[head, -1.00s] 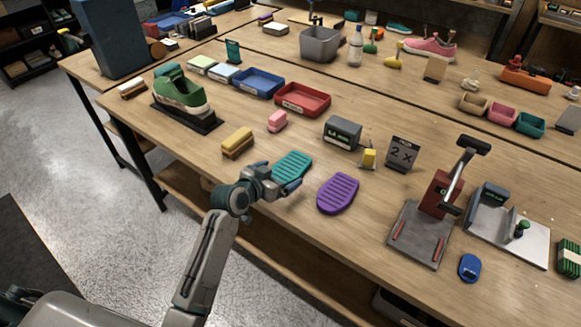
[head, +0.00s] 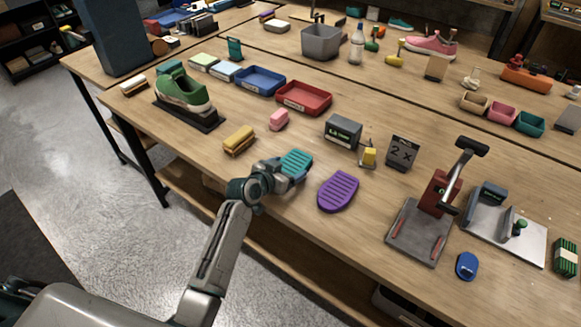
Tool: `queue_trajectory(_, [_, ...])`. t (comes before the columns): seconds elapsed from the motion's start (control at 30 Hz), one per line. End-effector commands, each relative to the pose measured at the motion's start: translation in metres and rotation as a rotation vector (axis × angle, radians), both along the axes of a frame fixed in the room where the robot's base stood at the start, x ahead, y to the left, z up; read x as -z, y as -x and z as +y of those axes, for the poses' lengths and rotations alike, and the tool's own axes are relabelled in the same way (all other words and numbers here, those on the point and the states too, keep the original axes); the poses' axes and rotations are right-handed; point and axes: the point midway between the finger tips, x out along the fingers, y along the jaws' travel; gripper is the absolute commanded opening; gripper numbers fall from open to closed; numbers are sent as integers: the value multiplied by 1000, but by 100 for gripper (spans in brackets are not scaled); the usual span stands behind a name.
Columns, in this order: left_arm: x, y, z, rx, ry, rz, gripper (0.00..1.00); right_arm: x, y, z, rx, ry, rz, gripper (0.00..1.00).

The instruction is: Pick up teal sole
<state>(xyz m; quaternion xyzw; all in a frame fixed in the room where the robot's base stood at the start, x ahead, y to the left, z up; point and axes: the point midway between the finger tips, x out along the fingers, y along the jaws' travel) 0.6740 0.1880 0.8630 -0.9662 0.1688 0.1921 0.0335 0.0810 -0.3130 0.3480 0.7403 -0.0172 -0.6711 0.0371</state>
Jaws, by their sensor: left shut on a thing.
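The teal sole (head: 297,162) is a ribbed insole shape at the front edge of the wooden table in the head view. My left gripper (head: 290,174) reaches in from the lower left and is shut on the teal sole. The gripper covers the near part of the sole. I cannot tell whether the sole is lifted off the table. My right gripper is not in view.
A purple sole (head: 338,192) lies close to the right. A yellow brush (head: 239,140) lies to the left, and a pink block (head: 278,120) behind. A grey display box (head: 342,131) and a red press (head: 437,195) stand further right.

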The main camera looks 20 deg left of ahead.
Motion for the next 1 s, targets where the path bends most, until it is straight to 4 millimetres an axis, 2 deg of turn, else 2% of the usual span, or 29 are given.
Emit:
queue_trajectory(0.23, [-6,0,0,0,0,-3,55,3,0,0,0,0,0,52])
queue_trajectory(0.47, [-33,-1,0,2,-1,-6,55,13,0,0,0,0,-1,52])
queue_trajectory(0.67, [-35,39,14,2,-6,-1,55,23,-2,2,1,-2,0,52])
queue_trajectory(0.8, [-39,78,27,3,-5,-1,55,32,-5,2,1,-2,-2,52])
queue_trajectory(1.0, [-44,123,43,3,-6,1,55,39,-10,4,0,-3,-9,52])
